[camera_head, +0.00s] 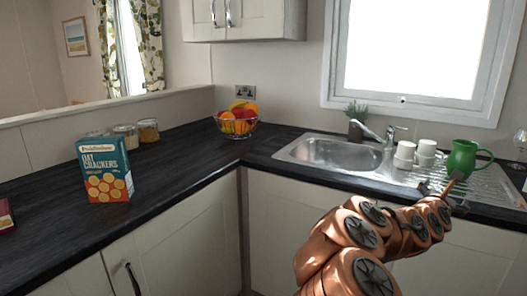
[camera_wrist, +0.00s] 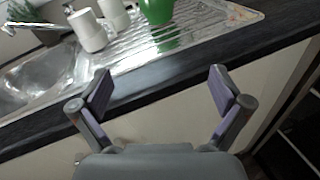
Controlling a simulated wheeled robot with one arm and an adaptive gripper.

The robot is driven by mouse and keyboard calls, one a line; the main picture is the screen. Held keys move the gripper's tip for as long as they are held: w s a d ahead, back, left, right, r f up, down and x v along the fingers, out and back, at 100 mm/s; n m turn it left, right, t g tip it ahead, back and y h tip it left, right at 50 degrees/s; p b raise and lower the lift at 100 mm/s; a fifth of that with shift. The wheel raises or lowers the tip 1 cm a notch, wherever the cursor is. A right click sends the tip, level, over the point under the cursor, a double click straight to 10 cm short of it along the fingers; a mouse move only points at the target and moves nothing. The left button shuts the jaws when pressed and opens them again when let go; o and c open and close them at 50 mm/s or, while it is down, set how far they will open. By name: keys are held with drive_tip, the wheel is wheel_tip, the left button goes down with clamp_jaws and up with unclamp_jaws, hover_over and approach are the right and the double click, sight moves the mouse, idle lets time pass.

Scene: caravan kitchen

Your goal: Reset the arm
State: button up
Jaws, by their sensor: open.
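My gripper (camera_wrist: 160,88) is open in the wrist view, with nothing between its two fingers. It is in front of the dark counter edge by the sink's draining board. In the head view my copper-coloured arm reaches from the lower middle towards the right, and my gripper (camera_head: 441,195) shows small and dark at the counter's front edge. The green jug (camera_head: 464,160) stands on the draining board just beyond it. The jug's lower part also shows in the wrist view (camera_wrist: 157,10), apart from the fingers.
A fruit bowl (camera_head: 237,122) sits in the corner. An oat crackers box (camera_head: 105,170) and jars (camera_head: 148,131) stand on the left counter (camera_head: 180,165).

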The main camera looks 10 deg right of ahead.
drive_tip(key=s+a+f+m+g+y, duration=0.2)
drive_tip(key=s+a+f+m+y, duration=0.15)
drive_tip(key=s+a+m, duration=0.35)
drive_tip(key=s+a+f+m+g+y, duration=0.25)
drive_tip(key=a+f+m, duration=0.2)
drive_tip(key=a, duration=0.35)
drive_tip(key=s+a+f+m+g+y, duration=0.2)
drive_tip(key=s+a+f+m, duration=0.25)
drive_tip(key=a, duration=0.35)
drive_tip(key=s+a+f+m+g+y, duration=0.3)
drive_tip(key=s+a+m+g+y, duration=0.3)
drive_tip(key=s+a, duration=1.45)
wheel_tip(320, 180, up, 18)
drive_tip(key=t+p, duration=0.1)
drive_tip(key=p, duration=1.5)
drive_tip(key=shift+p, duration=0.4)
drive_tip(key=shift+f, duration=0.1)
